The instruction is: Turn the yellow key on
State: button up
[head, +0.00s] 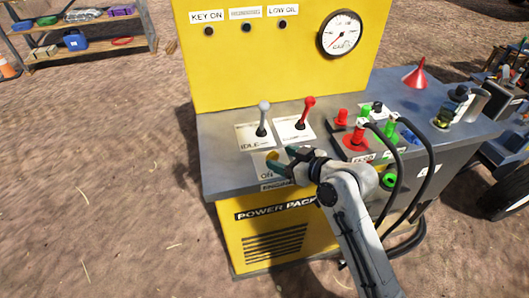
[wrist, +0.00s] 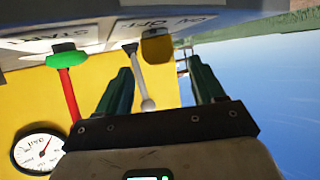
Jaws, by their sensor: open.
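The yellow key (head: 272,156) sits on a white plate on the grey top of the power pack, with "ON" lettering beside it. The plate is partly hidden by my gripper (head: 284,161). In the wrist view, which is upside down, the key (wrist: 157,46) shows just beyond and between the two dark green fingertips of my gripper (wrist: 158,65). The fingers are open and apart, with nothing between them. I cannot tell whether either finger touches the key.
A grey-knobbed lever (head: 263,118) and a red lever (head: 307,112) stand behind the key. Green and red couplings (head: 356,134) with black hoses are on the right. A yellow panel (head: 275,70) with lamps and a gauge (head: 340,33) rises behind.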

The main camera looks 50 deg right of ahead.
aim_at(275, 155)
jog(key=x, duration=0.7)
jog(key=shift+c, duration=0.2)
jog(key=shift+s, duration=0.1)
jog(key=c, duration=0.9)
